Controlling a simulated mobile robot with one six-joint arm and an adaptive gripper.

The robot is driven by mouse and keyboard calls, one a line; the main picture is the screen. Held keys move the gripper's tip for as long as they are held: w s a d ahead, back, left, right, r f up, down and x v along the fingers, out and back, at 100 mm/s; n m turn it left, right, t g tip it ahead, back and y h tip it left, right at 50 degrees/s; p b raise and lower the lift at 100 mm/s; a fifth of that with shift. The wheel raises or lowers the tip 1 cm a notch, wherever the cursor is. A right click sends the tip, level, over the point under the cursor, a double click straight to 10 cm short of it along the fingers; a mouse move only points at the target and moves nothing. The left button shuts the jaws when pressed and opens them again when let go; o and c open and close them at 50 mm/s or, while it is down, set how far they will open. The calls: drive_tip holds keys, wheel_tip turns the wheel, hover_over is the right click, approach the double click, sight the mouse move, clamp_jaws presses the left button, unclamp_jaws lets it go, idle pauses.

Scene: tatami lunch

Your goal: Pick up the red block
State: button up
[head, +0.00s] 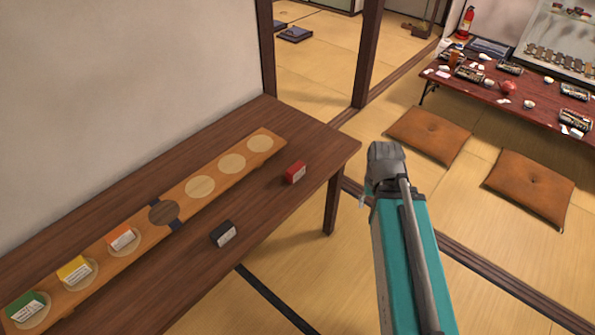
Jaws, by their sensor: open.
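The red block (295,172) lies on the dark wooden table (318,147), near its right end and front edge. A pale label shows on its near side. It is apart from the long wooden board. My arm (405,245) rises at the right of the red block, in front of the tatami floor, with a clear gap between them in the picture. My gripper cannot be made out; only arm links show.
A black block (224,234) lies on the table nearer me. The long board (178,191) has round spots; green (27,306), yellow (75,270) and orange (123,238) blocks sit at its left. Cushions (429,134) and a cluttered low table (487,92) are at right.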

drive_tip(key=o, duration=0.3)
drive_tip(key=shift+a, duration=0.1)
drive_tip(key=shift+o, duration=0.9)
drive_tip(key=shift+w+a+f, duration=0.1)
drive_tip(key=shift+w+f, duration=0.05)
drive_tip(key=shift+w, duration=0.05)
drive_tip(key=w+a+f+m+t+h+b, duration=0.4)
drive_tip(key=w+a+f+b, duration=0.3)
drive_tip(key=w+a+b, duration=0.35)
drive_tip(key=w+a+m+t+h+b, duration=0.1)
drive_tip(key=w+a+t+b, duration=0.2)
drive_tip(key=a, duration=0.6)
drive_tip(key=w+a+m+t+h+b, duration=0.2)
drive_tip(key=w+a+b, duration=0.1)
drive_tip(key=a, duration=0.7)
drive_tip(key=shift+a+f+t+b, duration=0.15)
drive_tip(key=shift+a+t+b, duration=0.15)
drive_tip(key=shift+t+b, duration=0.15)
drive_tip(key=shift+w, duration=0.1)
